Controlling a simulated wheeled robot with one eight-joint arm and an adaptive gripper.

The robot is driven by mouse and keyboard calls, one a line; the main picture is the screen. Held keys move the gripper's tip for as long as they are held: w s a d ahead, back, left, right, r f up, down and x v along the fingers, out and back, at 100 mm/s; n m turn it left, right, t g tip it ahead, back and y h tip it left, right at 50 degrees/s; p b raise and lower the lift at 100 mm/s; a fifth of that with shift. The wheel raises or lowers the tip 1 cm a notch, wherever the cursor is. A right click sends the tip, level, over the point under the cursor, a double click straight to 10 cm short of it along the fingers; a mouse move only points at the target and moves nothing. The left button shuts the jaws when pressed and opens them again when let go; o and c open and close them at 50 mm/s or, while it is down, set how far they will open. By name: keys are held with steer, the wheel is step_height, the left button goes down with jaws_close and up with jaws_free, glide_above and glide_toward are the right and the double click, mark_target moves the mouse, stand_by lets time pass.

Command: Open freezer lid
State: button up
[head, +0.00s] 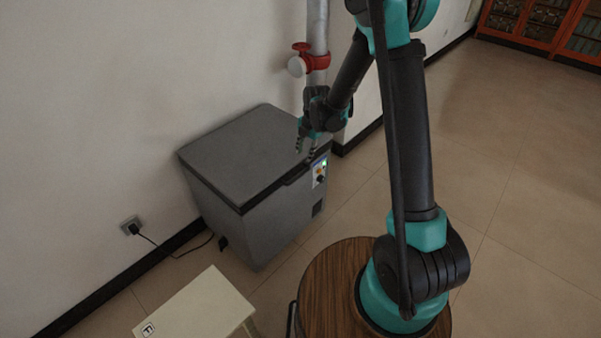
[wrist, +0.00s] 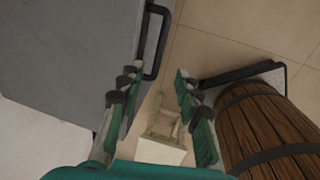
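The grey chest freezer (head: 235,205) stands against the wall in the head view. Its lid (head: 240,150) lies flat and closed on top. A dark handle (head: 296,173) sits on the lid's front edge, and it shows as a black bar (wrist: 158,42) in the wrist view. My gripper (head: 306,155) is over the lid's front right corner, close to the handle. In the wrist view my gripper (wrist: 156,80) has its fingers apart with nothing between them. The handle appears just beyond the left finger; contact cannot be told.
A control panel (head: 319,172) with a green light is on the freezer's front. A grey pipe with a red valve (head: 310,62) rises behind it. A pale low table (head: 195,308) stands at the front left. Tiled floor (head: 510,165) is clear to the right.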

mark_target(300, 174)
steer(key=f, duration=0.4)
steer(key=w+a+f, duration=0.1)
steer(key=f, duration=0.7)
steer(key=shift+w+a+f, duration=0.1)
steer(key=shift+w+a, duration=0.1)
steer(key=shift+a, duration=0.2)
steer(key=shift+c, duration=0.4)
jaws_close()
